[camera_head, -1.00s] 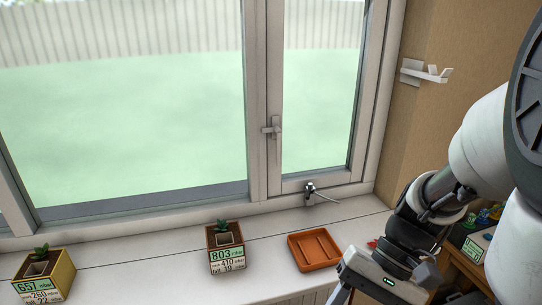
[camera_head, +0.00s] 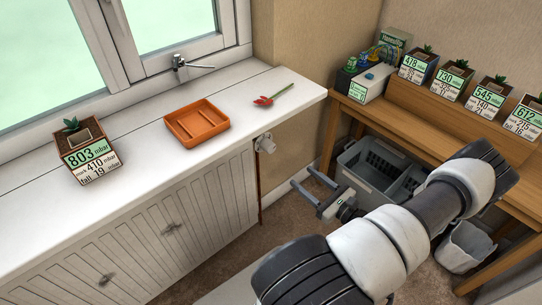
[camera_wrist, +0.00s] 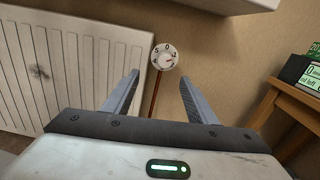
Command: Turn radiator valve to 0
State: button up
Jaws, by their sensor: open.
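The radiator valve (camera_head: 265,143) is a small white knob at the right end of the radiator, just under the windowsill's edge. In the wrist view the valve (camera_wrist: 165,56) faces me, with numbers around its dial and a small red mark on its face; the 0 shows near the top. A brown pipe runs down below it. My gripper (camera_head: 313,187) is open and empty, to the right of and below the valve in the head view. In the wrist view my gripper (camera_wrist: 155,88) has its fingers apart, with the valve beyond and between them, not touched.
The white radiator (camera_head: 150,235) stands under the windowsill (camera_head: 240,100). On the sill are an orange tray (camera_head: 197,122), a red flower (camera_head: 272,96) and a labelled planter (camera_head: 88,150). A grey crate (camera_head: 372,170) lies under the wooden desk (camera_head: 425,125) at right.

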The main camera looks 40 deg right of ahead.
jog(key=f, duration=0.1)
jog(key=b, duration=0.3)
send_near(272, 150)
jog(key=shift+m+h, duration=0.3)
jog(key=w, duration=0.8)
jog(key=shift+w+a, duration=0.35)
jog(key=shift+w, duration=0.05)
jog(key=c, duration=1.1)
jog(key=shift+o, duration=0.2)
